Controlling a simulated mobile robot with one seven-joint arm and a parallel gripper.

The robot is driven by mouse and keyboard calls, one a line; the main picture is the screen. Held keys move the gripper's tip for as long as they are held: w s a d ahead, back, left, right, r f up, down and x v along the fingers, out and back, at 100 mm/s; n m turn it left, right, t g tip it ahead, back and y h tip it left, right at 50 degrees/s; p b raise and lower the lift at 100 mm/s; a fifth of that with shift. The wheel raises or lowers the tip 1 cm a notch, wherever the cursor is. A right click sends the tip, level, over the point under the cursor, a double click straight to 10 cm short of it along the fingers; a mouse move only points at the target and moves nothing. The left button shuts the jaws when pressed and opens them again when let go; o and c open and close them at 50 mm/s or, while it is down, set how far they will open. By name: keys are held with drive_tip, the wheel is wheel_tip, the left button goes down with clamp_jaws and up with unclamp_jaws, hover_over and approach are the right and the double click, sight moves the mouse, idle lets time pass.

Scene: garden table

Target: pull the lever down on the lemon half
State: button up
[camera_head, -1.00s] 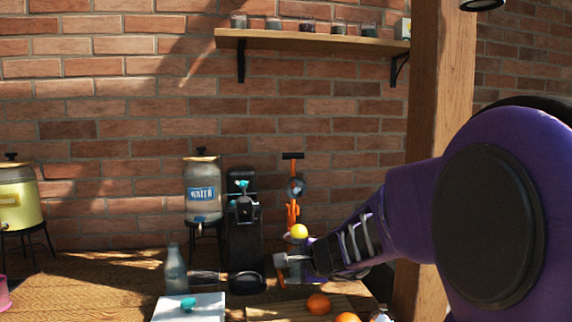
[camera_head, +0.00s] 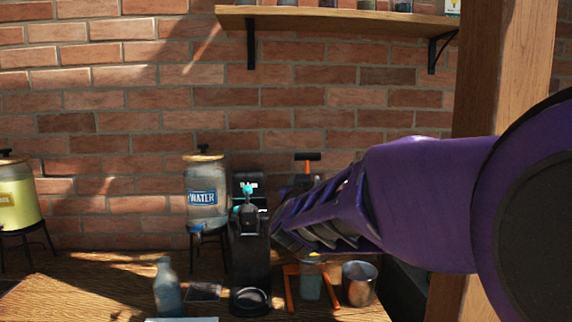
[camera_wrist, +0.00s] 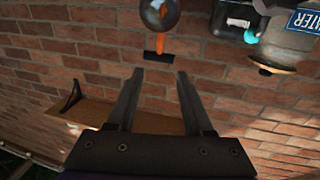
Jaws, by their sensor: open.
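The orange juicer press (camera_head: 291,288) stands on the wooden table, mostly hidden behind my arm in the head view. Its lever has a black grip (camera_head: 307,157) at the top, pointing up. In the wrist view, which is upside down, the lever's black grip (camera_wrist: 158,57) is just beyond and between my fingertips, with the orange shaft and a round metal press cup (camera_wrist: 158,14) behind it. My gripper (camera_wrist: 157,76) is open and empty, not touching the grip. A small yellow patch, apparently the lemon half (camera_head: 313,256), shows below my wrist; the rest is hidden.
A black machine (camera_head: 248,255) stands close left of my wrist, beside the water dispenser (camera_head: 205,191). A glass (camera_head: 310,284) stands under the press and a metal cup (camera_head: 359,284) to its right. A bottle (camera_head: 167,287) is front left. The shelf (camera_head: 350,20) hangs above.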

sight(307, 166)
drive_tip(key=w+d+b, duration=0.1)
drive_tip(key=w, duration=0.4)
drive_tip(key=w+d+b, duration=0.1)
drive_tip(key=w, duration=0.5)
drive_tip(key=w+d+b, duration=0.1)
drive_tip(key=w+b, duration=0.1)
drive_tip(key=w, duration=0.3)
drive_tip(key=shift+w+d, duration=0.15)
drive_tip(key=shift+w, duration=0.25)
drive_tip(key=shift+c, duration=0.3)
clamp_jaws()
idle(0.6)
